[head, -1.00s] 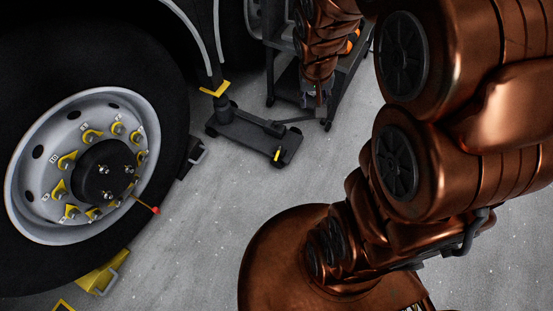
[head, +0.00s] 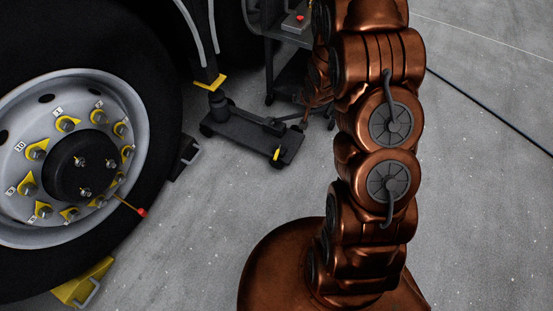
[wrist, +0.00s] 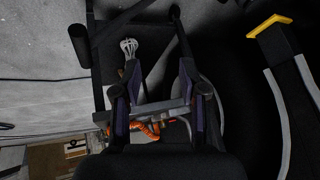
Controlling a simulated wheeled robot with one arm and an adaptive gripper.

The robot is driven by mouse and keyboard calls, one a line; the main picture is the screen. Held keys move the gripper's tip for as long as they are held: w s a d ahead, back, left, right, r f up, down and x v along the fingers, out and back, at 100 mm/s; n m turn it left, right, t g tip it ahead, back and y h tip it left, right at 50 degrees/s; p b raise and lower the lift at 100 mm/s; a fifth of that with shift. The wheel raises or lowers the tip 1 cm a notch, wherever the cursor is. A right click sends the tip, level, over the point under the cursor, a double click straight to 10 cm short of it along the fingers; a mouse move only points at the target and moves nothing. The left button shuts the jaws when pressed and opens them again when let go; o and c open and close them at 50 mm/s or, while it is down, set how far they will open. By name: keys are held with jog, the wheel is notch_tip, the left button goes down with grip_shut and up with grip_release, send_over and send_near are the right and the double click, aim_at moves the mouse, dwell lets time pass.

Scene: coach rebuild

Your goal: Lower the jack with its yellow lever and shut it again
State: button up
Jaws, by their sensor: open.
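The jack (head: 245,135) is a low dark trolley on small wheels, standing on the floor right of the big wheel in the head view. Its short yellow lever (head: 277,154) stands up at the near right end. The jack's round post (head: 218,99) is under a yellow-edged bracket (head: 210,83) on the coach. My gripper is open and empty in the wrist view (wrist: 160,95), its two dark fingers apart. In the head view my arm largely hides it, beyond and right of the jack, apart from the lever. I cannot make out the lever in the wrist view.
A dark tool cart (head: 285,60) stands behind the jack, close to my arm. The coach wheel (head: 70,155) fills the left, with a yellow chock (head: 83,282) below. A black cable (head: 490,110) crosses the floor at right. Floor in front of the jack is clear.

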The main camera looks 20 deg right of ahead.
notch_tip(320, 180, down, 20)
jog(key=w+a+m+t+y+b, duration=0.2)
jog(key=w+t+b, duration=0.1)
jog(key=b, duration=0.5)
jog(key=m+t+y+b, duration=0.1)
jog(key=m+t+b, duration=0.55)
jog(key=b, duration=0.35)
send_near(277, 154)
jog(key=w, duration=0.3)
jog(key=shift+m+g, duration=0.25)
jog(key=shift+m, duration=0.1)
jog(key=shift+w+a+f+b, duration=0.2)
jog(key=shift+w+f+b, duration=0.15)
jog(key=shift+w, duration=0.85)
jog(key=shift+w+a+f+b, duration=0.25)
jog(key=shift+w+f+b, duration=0.1)
jog(key=shift+w, duration=0.9)
jog(key=shift+w+a+f+b, duration=0.25)
jog(key=shift+w+b, duration=0.1)
jog(key=shift+w, duration=0.85)
jog(key=shift+c, duration=0.4)
jog(key=shift+d, duration=0.1)
grip_shut()
